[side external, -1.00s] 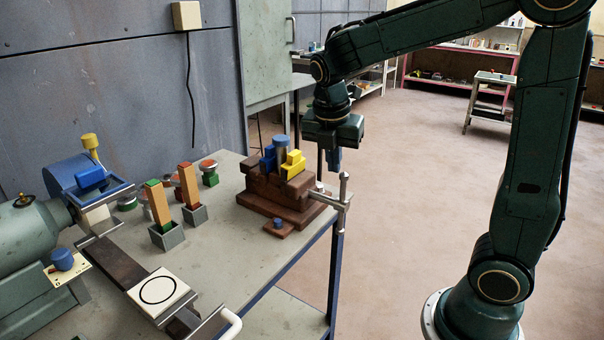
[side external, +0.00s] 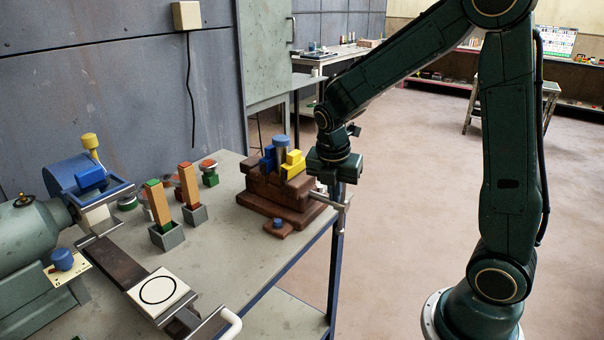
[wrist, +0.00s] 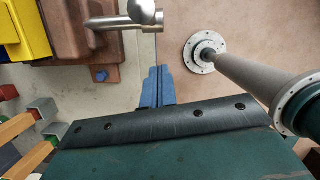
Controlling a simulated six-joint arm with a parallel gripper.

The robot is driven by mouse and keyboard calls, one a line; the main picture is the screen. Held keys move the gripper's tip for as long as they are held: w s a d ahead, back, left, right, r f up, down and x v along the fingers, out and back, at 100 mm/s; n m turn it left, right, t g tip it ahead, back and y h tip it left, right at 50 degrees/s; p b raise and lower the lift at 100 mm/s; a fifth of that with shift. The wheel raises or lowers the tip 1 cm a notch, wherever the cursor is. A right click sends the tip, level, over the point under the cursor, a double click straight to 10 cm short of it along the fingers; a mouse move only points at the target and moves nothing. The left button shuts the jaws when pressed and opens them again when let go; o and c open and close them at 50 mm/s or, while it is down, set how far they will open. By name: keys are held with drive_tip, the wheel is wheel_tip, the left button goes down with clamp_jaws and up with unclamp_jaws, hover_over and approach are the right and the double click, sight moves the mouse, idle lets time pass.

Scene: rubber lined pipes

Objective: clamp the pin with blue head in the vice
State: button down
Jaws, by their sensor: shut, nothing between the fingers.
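The brown vice (side external: 290,190) stands at the bench's right corner, with a blue stepped jaw piece (side external: 267,158) and a yellow one (side external: 293,165). The pin with blue head (side external: 281,141) stands upright between them, its grey shaft partly showing; I cannot tell whether both pieces touch it. The vice's metal screw and handle (side external: 335,200) stick out to the right and also show at the top of the wrist view (wrist: 120,21). My gripper is beside the handle, its fingertips hard to make out from the side. In the wrist view its blue fingers (wrist: 157,84) are together and empty, apart from the handle.
A brown tab with a small blue knob (side external: 278,223) is at the vice's front. Left on the bench are grey sockets with wooden blocks (side external: 160,210), a white plate with a black ring (side external: 158,291) and a green motor-like machine (side external: 35,245). Right of the bench is open floor.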

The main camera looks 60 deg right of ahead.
sight(342, 196)
drive_tip(key=shift+w+d+f, duration=0.1)
drive_tip(key=shift+d+f, duration=0.05)
drive_tip(key=shift+d, duration=0.55)
drive_tip(key=shift+w+d+f, duration=0.1)
drive_tip(key=shift+w+d, duration=0.05)
drive_tip(key=shift+d, duration=0.5)
drive_tip(key=shift+w+d+f, duration=0.1)
drive_tip(key=shift+d+f, duration=0.05)
drive_tip(key=shift+d, duration=0.55)
drive_tip(key=shift+d+r, duration=0.15)
drive_tip(key=shift+d, duration=0.3)
drive_tip(key=shift+d+r, duration=0.1)
drive_tip(key=shift+d, duration=0.75)
drive_tip(key=shift+d+y, duration=0.65)
drive_tip(key=shift+y, duration=0.35)
drive_tip(key=d+f+y, duration=0.7)
drive_tip(key=f, duration=0.2)
drive_tip(key=shift+f+y, duration=0.25)
drive_tip(key=shift+y, duration=0.05)
